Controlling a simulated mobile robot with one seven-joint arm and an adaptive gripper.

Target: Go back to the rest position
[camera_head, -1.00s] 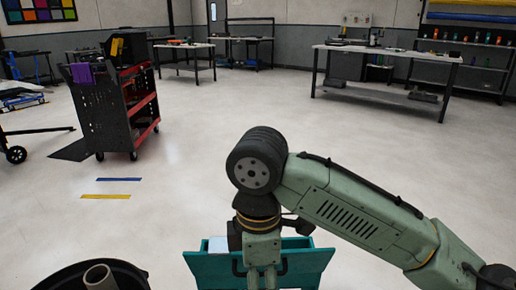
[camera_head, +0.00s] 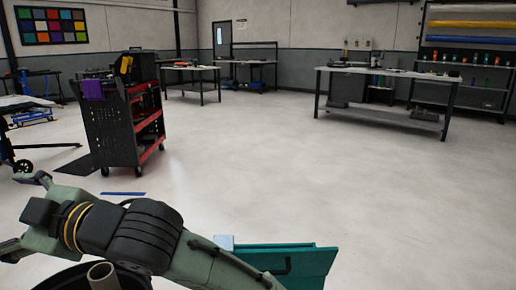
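My gripper (camera_head: 18,215) is at the lower left and points left. Its two fingers are spread wide apart, and nothing shows between them. It is left of the black bin and well away from the teal box. My arm stretches across the bottom of the view, in front of part of the bin.
A black bin with a grey tube (camera_head: 103,275) in it is at the bottom left. A teal box (camera_head: 300,262) with a dark handle stands at bottom centre. A black and red tool cart (camera_head: 125,125) is behind on the left. The floor (camera_head: 350,180) is clear.

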